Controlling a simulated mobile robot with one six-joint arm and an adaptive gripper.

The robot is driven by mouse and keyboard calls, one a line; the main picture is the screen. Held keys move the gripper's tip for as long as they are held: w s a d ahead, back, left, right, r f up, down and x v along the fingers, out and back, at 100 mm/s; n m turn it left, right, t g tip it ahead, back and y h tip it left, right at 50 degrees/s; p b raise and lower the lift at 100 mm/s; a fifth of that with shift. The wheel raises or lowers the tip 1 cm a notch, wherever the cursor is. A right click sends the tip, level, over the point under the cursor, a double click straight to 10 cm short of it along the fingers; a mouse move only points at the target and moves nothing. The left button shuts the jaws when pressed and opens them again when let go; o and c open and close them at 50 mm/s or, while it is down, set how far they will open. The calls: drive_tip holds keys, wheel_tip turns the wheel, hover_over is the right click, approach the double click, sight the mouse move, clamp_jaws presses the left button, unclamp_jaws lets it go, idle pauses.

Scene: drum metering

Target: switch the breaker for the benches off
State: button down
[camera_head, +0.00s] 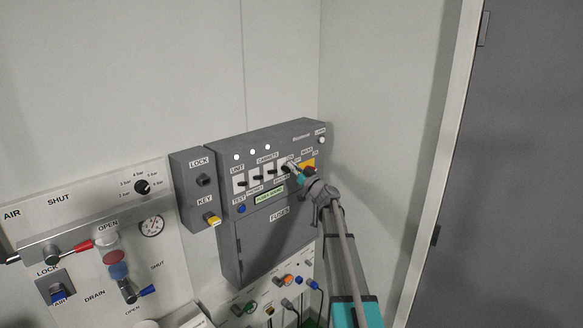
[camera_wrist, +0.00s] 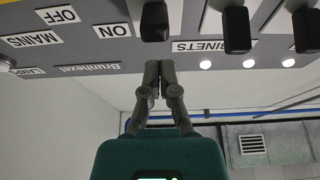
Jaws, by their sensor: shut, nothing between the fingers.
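The grey breaker panel (camera_head: 240,240) is on the wall left of the corner, with a row of black breaker levers (camera_head: 258,178) on white plates. The label under the right end of the row is too small to read surely as the benches. My gripper (camera_head: 296,172) is shut and empty at the right end of this row, partly covering it. In the wrist view, which is upside down, the closed fingertips (camera_wrist: 159,66) are just below a black lever (camera_wrist: 152,22) near the ON label (camera_wrist: 114,31). I cannot tell whether they touch it.
A MAINS switch on a yellow plate (camera_head: 309,165) sits close right of my gripper. A lock and key box (camera_head: 200,170) adjoins the panel's left. An air board with valves (camera_head: 90,230) is further left. Coloured plugs and cables (camera_head: 288,280) are below. The wall at right is bare.

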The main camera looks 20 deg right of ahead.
drive_tip(key=b+v, duration=0.4)
drive_tip(key=v, duration=0.5)
drive_tip(key=shift+s+f, duration=0.25)
idle(0.8)
drive_tip(key=s+a+f+n+g+y+b, duration=0.1)
drive_tip(key=s+a+f+g, duration=0.35)
drive_tip(key=a, duration=0.35)
drive_tip(key=s+a+f+g, duration=0.35)
drive_tip(key=a+f, duration=0.25)
drive_tip(key=a, duration=0.2)
drive_tip(key=s+a+f+n+g+y+b, duration=0.1)
drive_tip(key=s+a+f+g, duration=0.3)
drive_tip(key=a, duration=0.4)
drive_tip(key=s+a+f+m+g+h, duration=0.1)
drive_tip(key=s+f+m+g+h, duration=0.2)
drive_tip(key=s+f, duration=0.4)
drive_tip(key=s+a+f+m+g+h+b, duration=0.1)
drive_tip(key=s+f+g+h, duration=0.4)
drive_tip(key=s, duration=0.8)
wheel_tip(320, 180, down, 2)
drive_tip(key=a+m+h, duration=0.1)
drive_tip(key=m+h, duration=0.1)
drive_tip(key=shift+s+m+h+b, duration=0.3)
drive_tip(key=shift+s, duration=0.1)
